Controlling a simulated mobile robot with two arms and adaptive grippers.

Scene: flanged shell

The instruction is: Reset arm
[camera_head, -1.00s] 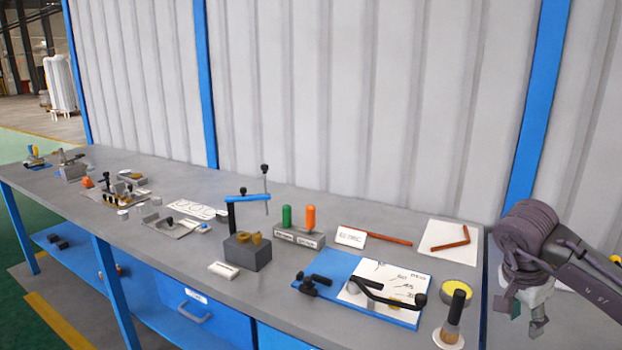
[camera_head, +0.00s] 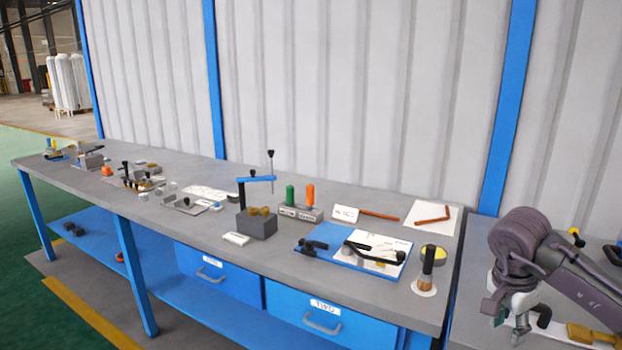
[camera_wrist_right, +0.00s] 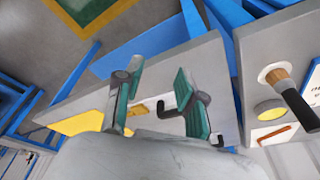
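My right gripper (camera_head: 508,312) hangs at the right edge of the head view, in front of a second grey bench and right of the main bench's end. In the right wrist view its two green-padded fingers (camera_wrist_right: 158,72) stand apart with nothing held between them. A dark hooked part (camera_wrist_right: 172,105) shows near the right finger; I see no grip on it. My left gripper is not in view.
The long grey bench (camera_head: 380,290) carries a blue board (camera_head: 335,255) with black handles, a brush (camera_head: 427,268), a yellow-topped tin (camera_head: 434,258), a clamp on a grey block (camera_head: 257,226) and orange rods (camera_head: 380,215). Blue drawers (camera_head: 320,315) lie below. Green floor (camera_head: 50,290) is free at left.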

